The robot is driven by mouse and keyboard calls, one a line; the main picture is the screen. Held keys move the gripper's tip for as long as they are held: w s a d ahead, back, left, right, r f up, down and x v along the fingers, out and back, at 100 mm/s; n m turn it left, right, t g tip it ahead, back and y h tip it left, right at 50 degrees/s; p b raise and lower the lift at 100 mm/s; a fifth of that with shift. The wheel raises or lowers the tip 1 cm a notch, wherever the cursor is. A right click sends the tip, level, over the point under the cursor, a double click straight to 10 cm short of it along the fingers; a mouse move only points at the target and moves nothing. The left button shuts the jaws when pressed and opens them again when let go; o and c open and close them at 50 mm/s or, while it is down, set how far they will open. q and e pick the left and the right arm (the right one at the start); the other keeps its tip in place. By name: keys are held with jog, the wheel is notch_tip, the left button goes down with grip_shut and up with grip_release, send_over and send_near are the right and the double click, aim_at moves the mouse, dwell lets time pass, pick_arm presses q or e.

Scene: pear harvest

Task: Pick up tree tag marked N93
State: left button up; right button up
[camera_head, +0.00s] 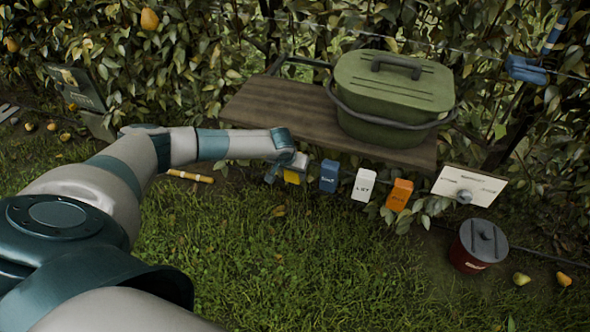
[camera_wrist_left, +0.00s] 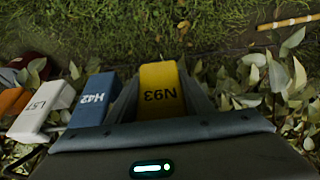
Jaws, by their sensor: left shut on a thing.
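The yellow tree tag marked N93 (camera_wrist_left: 163,88) sits between the fingers of my left gripper (camera_wrist_left: 165,98) in the left wrist view. In the head view the yellow tag (camera_head: 293,175) shows partly, with my left gripper (camera_head: 287,168) around it below the front edge of the plank. The left gripper is shut on this tag. A blue tag marked H42 (camera_wrist_left: 93,100) is close beside it; it also shows in the head view (camera_head: 329,176). My right gripper is not in view.
A white tag (camera_head: 363,185) and an orange tag (camera_head: 399,194) hang farther right along the wooden plank (camera_head: 270,110). A green lidded container (camera_head: 392,95) stands on the plank. A white panel (camera_head: 469,186) and a red bucket (camera_head: 477,247) are at right. Open grass lies in front.

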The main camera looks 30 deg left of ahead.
pick_arm(q)
jog(key=s+d+b, duration=0.1)
jog(key=s+d, duration=0.2)
jog(key=s, duration=1.1)
jog(key=shift+s+d, duration=0.25)
jog(key=shift+s, duration=0.05)
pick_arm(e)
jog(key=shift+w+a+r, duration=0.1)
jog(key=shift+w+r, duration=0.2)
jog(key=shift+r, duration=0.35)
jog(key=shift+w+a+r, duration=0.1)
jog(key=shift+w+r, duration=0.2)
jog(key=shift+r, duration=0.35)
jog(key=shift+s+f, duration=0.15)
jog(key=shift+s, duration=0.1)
